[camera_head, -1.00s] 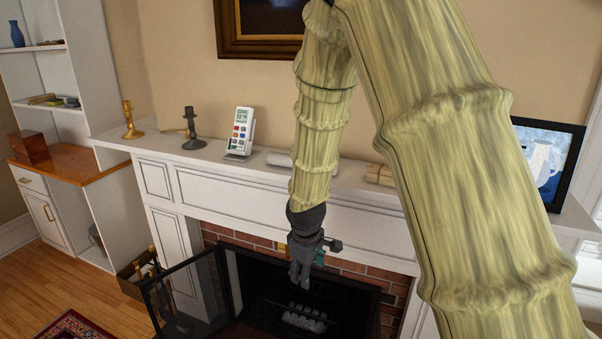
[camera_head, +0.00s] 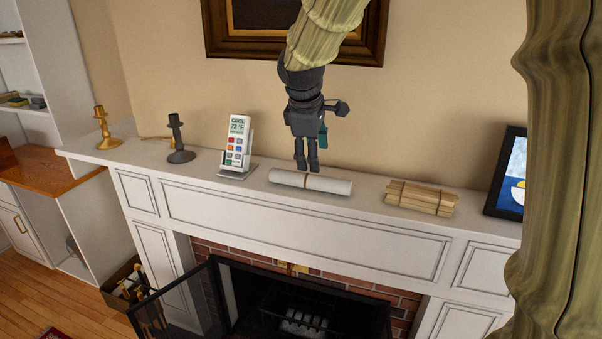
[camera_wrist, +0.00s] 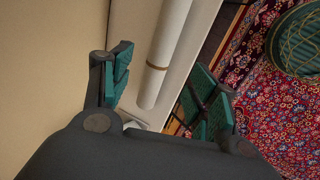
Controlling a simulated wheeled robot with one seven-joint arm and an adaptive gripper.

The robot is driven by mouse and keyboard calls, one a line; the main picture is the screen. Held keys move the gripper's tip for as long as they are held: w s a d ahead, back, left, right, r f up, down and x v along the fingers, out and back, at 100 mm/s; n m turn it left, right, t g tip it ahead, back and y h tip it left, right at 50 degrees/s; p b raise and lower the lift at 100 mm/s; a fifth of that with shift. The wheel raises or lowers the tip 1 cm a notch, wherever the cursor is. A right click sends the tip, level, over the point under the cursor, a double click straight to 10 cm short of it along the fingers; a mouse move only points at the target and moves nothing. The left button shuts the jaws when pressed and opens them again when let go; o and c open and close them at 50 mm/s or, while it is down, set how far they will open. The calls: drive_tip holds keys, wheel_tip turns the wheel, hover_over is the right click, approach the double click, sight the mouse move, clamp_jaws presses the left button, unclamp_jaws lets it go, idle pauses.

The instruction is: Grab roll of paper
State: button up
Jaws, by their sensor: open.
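The roll of paper (camera_head: 325,184) is white with a thin brown band around its middle. It lies lengthwise on the white mantel shelf (camera_head: 365,196). My gripper (camera_head: 307,168) points down just above and behind the roll in the head view; the exact gap is hard to tell there. In the wrist view my gripper (camera_wrist: 158,90) is open, with green-padded fingers apart on either side. The roll (camera_wrist: 170,42) shows between and beyond the fingers, its near end uncovered. Nothing is held.
A remote in a stand (camera_head: 237,146) and a dark candlestick (camera_head: 178,140) stand left of the roll. A bundle of wooden sticks (camera_head: 420,198) lies right, near a framed picture (camera_head: 508,180). The shelf's front edge drops to the fireplace.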

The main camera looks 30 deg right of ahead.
sight(317, 178)
drive_tip(key=p+x, duration=0.1)
drive_tip(key=x, duration=0.4)
drive_tip(key=shift+s+d, duration=0.15)
drive_tip(key=shift+d, duration=0.1)
drive_tip(key=shift+s+d+f+p, duration=0.1)
drive_tip(key=shift+s+f+p, duration=0.2)
drive_tip(key=shift+s+p, duration=0.25)
drive_tip(key=f, duration=0.1)
drive_tip(key=w+f, duration=0.1)
drive_tip(key=w+f+p, duration=0.1)
drive_tip(key=shift+d, duration=0.3)
drive_tip(key=shift+d+f, duration=0.1)
drive_tip(key=shift+f, duration=0.15)
drive_tip(key=shift+s, duration=0.15)
drive_tip(key=shift+f, duration=0.1)
